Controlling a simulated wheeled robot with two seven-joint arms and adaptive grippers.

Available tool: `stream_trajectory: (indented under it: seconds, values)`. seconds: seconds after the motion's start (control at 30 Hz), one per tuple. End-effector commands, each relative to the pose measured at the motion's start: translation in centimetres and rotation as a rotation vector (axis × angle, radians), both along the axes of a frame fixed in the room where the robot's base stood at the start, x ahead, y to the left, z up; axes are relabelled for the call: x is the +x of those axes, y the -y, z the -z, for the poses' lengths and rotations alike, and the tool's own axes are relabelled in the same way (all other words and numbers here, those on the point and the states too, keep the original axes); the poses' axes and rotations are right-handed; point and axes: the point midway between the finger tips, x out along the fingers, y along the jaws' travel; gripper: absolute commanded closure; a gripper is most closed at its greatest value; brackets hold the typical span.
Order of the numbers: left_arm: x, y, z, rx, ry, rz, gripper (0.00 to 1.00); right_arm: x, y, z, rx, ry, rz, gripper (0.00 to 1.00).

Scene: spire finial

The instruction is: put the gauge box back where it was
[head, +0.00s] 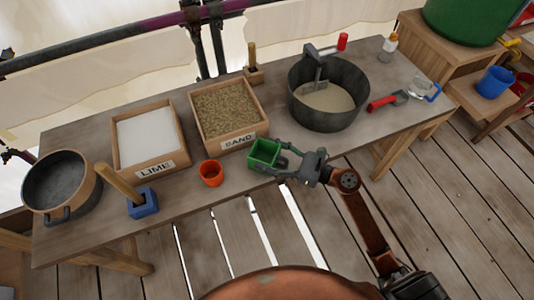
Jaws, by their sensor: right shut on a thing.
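A small green open-topped box (264,154), which I take to be the gauge box, is at the front edge of the table, just in front of the sand tray. My right gripper (284,158) is shut on its right side. The box looks about level; I cannot tell whether it touches the tabletop. Its inside looks green, with no contents that I can make out. My left gripper is not in view.
Left of the green box stand an orange cup (211,173), the SAND tray (262,135), the LIME tray (177,166), a blue block with a wooden handle (142,203) and a pot (62,187). A mixing tub (328,120) stands behind right. Bare tabletop (240,184) shows right of the cup.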

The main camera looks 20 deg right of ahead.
Motion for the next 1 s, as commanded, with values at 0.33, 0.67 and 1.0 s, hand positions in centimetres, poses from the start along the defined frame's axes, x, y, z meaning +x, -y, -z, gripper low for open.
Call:
stream_trajectory:
  seconds: [0.33,0.67,1.0]
  values:
    - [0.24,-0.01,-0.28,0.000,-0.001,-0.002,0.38,-0.02,0.01,0.17,0.000,0.001,0.000,0.67]
    - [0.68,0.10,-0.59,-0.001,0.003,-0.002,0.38,-0.03,0.02,0.35,-0.001,0.001,0.000,0.25]
    - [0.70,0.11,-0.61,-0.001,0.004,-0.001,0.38,-0.04,0.01,0.31,-0.001,0.001,0.000,0.22]
